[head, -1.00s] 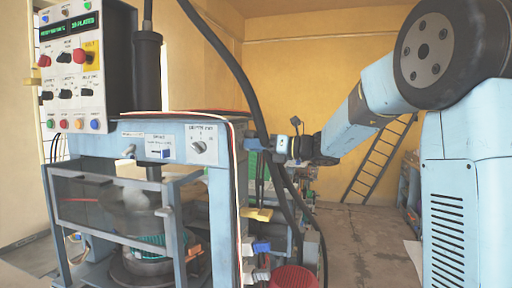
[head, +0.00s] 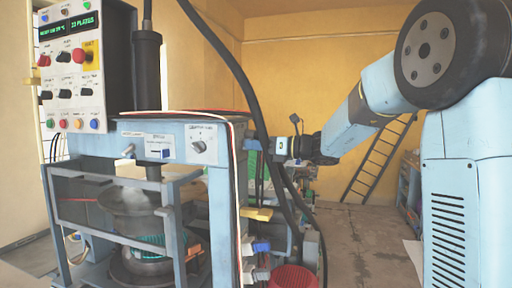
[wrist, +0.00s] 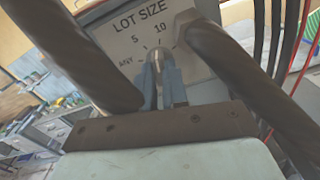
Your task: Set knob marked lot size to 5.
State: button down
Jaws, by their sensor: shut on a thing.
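In the wrist view, the lot size plate (wrist: 112,42) carries the marks ANY, 5 and 10. The lot size knob (wrist: 157,58) sits at its lower edge. The narrow blue-grey fingers of my gripper (wrist: 161,84) are shut on the knob from both sides. The knob's tip points up, roughly towards the 10 mark; the fingers hide part of it, so its exact setting is unclear. In the head view, my gripper's wrist (head: 283,148) is at the press's right side; the fingertips and lot size knob are hidden there.
Black hoses (head: 262,120) hang close by my gripper. Two thick dark shapes cross the wrist view beside the fingers. A red basket (head: 293,279) stands below.

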jog(key=n, duration=0.6)
jog(key=shift+n, duration=0.3)
dwell(0.5)
jog(key=c, duration=1.1)
grip_release()
jog(key=shift+c, duration=0.2)
jog(key=v, duration=1.3)
jog(key=shift+d, duration=0.4)
